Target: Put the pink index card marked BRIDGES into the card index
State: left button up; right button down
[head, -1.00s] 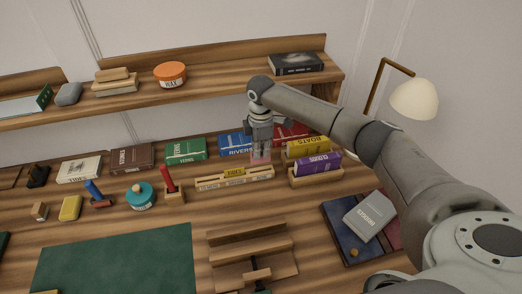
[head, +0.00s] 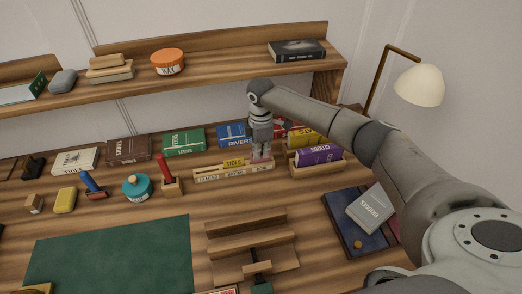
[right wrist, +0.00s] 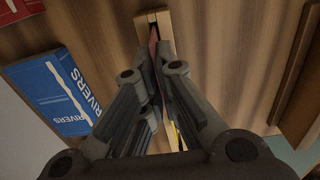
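The card index (head: 234,174) is a long, low wooden holder on the bench, with a yellow card marked TIDES (head: 233,161) standing in it. My right gripper (head: 261,154) is over its right end, pointing down and shut on a pink card (head: 262,160). In the right wrist view the fingers (right wrist: 160,88) pinch the pink card (right wrist: 154,48), seen edge-on in line with the wooden index (right wrist: 153,17). The card's lower edge is at the index; I cannot tell how deep it sits. Its lettering is hidden. My left gripper is out of view.
A red-handled stamp (head: 166,172) stands left. A shelf (head: 215,76) runs above.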

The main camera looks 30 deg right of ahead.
jog(key=shift+f, duration=0.2)
dwell(0.3)
jog(key=shift+f, duration=0.75)
jog(key=c, duration=1.6)
grip_release()
jog(key=shift+o, duration=0.2)
